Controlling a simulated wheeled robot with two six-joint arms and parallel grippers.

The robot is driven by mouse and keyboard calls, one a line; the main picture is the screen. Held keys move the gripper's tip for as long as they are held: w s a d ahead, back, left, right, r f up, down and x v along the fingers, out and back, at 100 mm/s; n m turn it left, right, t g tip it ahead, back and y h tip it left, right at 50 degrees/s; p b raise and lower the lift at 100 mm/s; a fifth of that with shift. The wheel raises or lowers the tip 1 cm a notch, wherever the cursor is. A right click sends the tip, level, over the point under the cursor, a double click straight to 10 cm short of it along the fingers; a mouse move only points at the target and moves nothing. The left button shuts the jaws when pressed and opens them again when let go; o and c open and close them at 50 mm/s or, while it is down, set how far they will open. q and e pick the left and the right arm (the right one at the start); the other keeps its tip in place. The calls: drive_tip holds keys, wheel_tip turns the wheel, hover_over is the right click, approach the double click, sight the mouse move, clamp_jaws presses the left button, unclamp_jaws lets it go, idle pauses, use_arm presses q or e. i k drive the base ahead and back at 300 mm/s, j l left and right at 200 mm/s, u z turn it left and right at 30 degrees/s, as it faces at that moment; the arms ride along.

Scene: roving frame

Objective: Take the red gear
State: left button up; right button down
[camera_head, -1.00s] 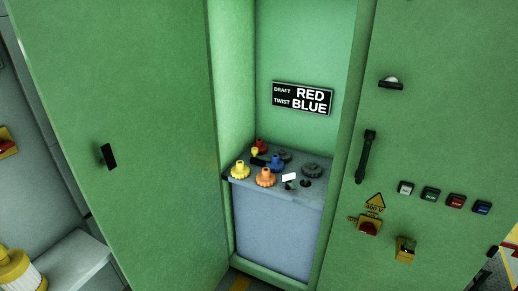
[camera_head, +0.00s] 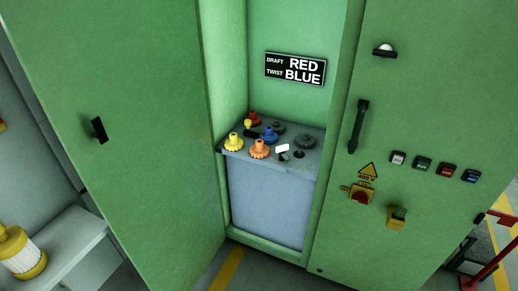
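The red gear (camera_head: 254,118) sits at the back left of a grey shelf top (camera_head: 290,170) inside an open green cabinet. It is small and partly hidden by a yellow knob-like part in front of it. A yellow gear (camera_head: 233,142) and an orange gear (camera_head: 259,149) stand at the front edge. A blue gear (camera_head: 269,134) stands behind the orange one. A dark grey gear (camera_head: 304,141) is on the right, and another dark one lies at the back. A sign (camera_head: 295,69) on the back wall reads "DRAFT RED, TWIST BLUE". Neither gripper shows.
The cabinet's green door (camera_head: 130,190) stands open on the left. A right panel (camera_head: 420,100) carries a black handle (camera_head: 357,126), buttons and a red switch (camera_head: 361,196). A yellow and white cylinder (camera_head: 20,254) is at lower left. Red rails stand at lower right.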

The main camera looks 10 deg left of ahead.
sight(257, 121)
drive_tip(key=i+j+z, duration=0.2)
drive_tip(key=i, duration=0.95)
drive_tip(key=l, duration=0.1)
